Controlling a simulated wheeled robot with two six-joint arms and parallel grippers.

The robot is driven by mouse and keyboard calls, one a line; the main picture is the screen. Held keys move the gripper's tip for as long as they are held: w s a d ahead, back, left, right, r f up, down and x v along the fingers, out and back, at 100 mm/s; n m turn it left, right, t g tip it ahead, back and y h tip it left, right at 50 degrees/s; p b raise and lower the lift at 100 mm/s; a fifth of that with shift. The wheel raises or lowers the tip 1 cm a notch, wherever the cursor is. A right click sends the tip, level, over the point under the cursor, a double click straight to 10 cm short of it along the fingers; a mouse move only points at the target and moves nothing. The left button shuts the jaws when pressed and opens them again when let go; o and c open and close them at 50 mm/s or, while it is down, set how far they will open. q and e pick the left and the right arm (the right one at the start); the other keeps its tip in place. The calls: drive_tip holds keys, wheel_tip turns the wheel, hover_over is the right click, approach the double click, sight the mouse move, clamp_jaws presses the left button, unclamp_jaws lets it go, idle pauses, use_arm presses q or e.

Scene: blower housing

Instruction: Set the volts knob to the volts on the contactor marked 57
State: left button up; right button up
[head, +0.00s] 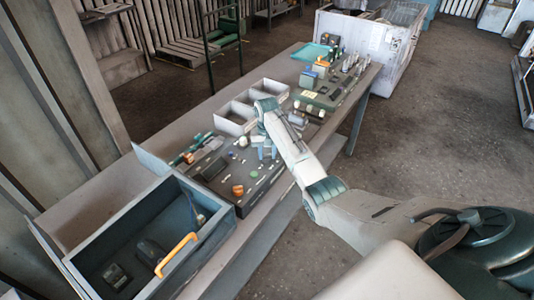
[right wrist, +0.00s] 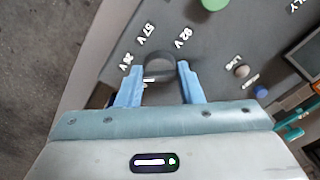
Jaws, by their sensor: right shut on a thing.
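The dark round volts knob (right wrist: 159,62) sits on a grey control panel (right wrist: 220,50) in the right wrist view. Small white volt labels stand around it; one looks like 57 V and another like 92 V, and a third is hard to read. My right gripper (right wrist: 159,70) has its blue fingers on both sides of the knob and is shut on it. In the head view, my right gripper (head: 268,152) reaches down onto the panel (head: 217,166), and the knob is hidden there. I cannot make out a contactor marked 57. My left gripper is not in view.
A green button (right wrist: 214,4), a pale knob (right wrist: 240,70) and a blue button (right wrist: 261,91) are near the gripper.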

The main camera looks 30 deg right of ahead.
drive_tip(key=m, duration=1.4)
drive_tip(key=shift+r, duration=0.1)
idle(0.4)
drive_tip(key=o, duration=1)
drive_tip(key=shift+c, duration=0.2)
wheel_tip(320, 180, up, 11)
drive_tip(key=b, duration=0.3)
drive_tip(key=shift+b, duration=0.35)
